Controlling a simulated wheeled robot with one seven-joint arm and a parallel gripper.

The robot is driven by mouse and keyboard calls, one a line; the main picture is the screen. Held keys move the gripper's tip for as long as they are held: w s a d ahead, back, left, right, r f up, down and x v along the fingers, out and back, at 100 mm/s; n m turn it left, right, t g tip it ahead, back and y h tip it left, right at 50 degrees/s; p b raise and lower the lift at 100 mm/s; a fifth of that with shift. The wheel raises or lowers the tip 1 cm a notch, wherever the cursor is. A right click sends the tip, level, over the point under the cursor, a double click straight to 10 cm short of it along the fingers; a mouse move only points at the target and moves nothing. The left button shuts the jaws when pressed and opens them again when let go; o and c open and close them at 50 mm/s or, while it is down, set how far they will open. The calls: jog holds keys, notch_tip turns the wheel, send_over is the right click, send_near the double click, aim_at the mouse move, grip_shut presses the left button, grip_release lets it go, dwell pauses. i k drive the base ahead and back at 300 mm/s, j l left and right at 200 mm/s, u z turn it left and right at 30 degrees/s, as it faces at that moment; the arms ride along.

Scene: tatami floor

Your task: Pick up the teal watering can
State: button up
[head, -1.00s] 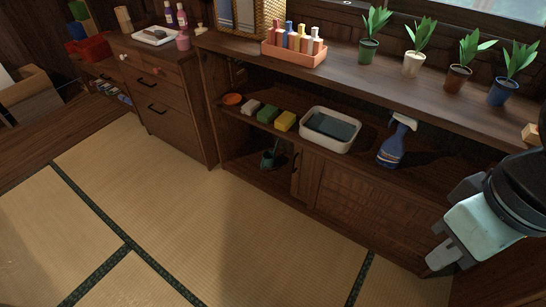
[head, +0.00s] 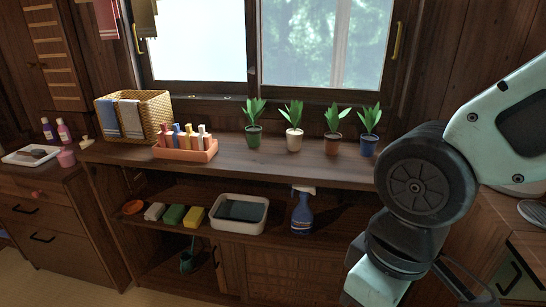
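The teal watering can (head: 187,262) is small and dark teal, with a thin spout or handle rising from it. It stands in the open lower left compartment of the wooden cabinet, in shadow, left of the cabinet door. My gripper (head: 372,290) is at the bottom right of the head view, in front of the cabinet and well to the right of the can. Its fingertips are cut off by the frame's lower edge, so I cannot see whether it is open or shut.
The middle shelf holds sponges (head: 173,215), a white basin (head: 240,215) and a blue spray bottle (head: 302,212). Potted plants (head: 293,138), an orange bottle rack (head: 186,150) and a wicker basket (head: 155,112) stand on top. A closed door (head: 285,272) adjoins the can's compartment. Floor (head: 50,285) shows at lower left.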

aim_at(187, 259)
jog(key=i+j, duration=0.2)
jog(key=i, duration=0.15)
jog(key=i+j, duration=0.2)
jog(key=i, duration=0.2)
jog(key=i+j, duration=0.2)
jog(key=i, duration=0.15)
jog(key=i+u, duration=0.1)
jog(key=u, duration=0.35)
jog(key=i+u, duration=0.1)
jog(key=u, duration=0.35)
jog(key=i+u, duration=0.1)
jog(key=u, duration=0.4)
